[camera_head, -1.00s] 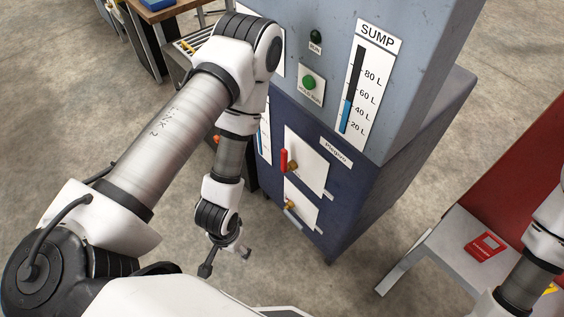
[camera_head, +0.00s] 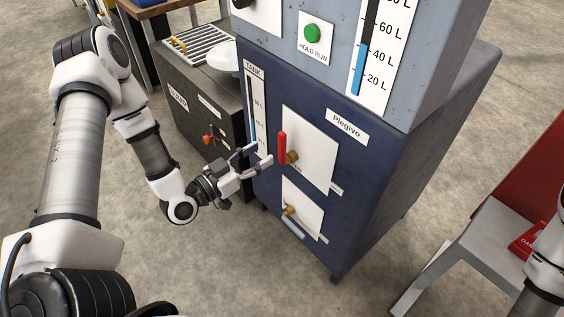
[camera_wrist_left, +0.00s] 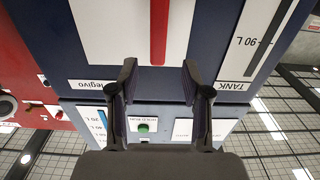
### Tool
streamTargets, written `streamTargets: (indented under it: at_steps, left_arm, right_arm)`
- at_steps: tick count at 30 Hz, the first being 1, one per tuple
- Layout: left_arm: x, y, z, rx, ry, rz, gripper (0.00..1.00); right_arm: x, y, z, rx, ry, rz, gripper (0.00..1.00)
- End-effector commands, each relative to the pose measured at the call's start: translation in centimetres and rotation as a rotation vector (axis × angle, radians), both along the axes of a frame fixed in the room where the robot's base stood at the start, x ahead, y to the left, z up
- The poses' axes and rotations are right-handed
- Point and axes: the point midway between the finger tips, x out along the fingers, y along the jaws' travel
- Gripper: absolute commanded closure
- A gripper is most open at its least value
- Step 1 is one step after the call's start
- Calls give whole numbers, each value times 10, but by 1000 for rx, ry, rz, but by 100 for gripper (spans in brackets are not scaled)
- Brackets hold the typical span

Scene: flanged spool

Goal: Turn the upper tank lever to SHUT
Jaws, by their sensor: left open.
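The upper tank lever (camera_head: 282,148) has a red handle that stands upright on a brass pivot, on a white plate (camera_head: 318,150) on the front of the dark blue cabinet. In the left wrist view its red handle (camera_wrist_left: 159,30) lies ahead of the jaws, in line with the gap between them. My left gripper (camera_head: 258,157) is open and empty, just left of the lever and apart from it. My left gripper (camera_wrist_left: 158,80) shows both fingers spread in the wrist view. A lower lever (camera_head: 288,211) with a brass pivot sits on a second plate below. My right gripper is out of view.
The TANK gauge (camera_head: 256,110) is left of the upper plate. A dark unit (camera_head: 190,95) with an orange-red knob (camera_head: 208,139) stands left of the blue cabinet (camera_head: 375,180). A red-backed chair (camera_head: 500,225) is at right. Open floor lies in front.

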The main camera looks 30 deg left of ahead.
Motion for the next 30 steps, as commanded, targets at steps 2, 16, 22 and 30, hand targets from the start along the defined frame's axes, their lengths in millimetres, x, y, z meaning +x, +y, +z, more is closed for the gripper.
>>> streamTargets:
  at_steps: [2,16,22,30]
  left_arm:
    - [4,-2,-1,2,-5,-4,52]
    - [70,-31,1,4,1,-6,52]
    - [73,-31,1,2,1,-3,52]
    - [73,-31,1,2,1,-3,100]
  right_arm:
    - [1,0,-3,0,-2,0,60]
    - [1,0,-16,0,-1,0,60]
    - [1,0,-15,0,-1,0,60]
    - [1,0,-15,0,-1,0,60]
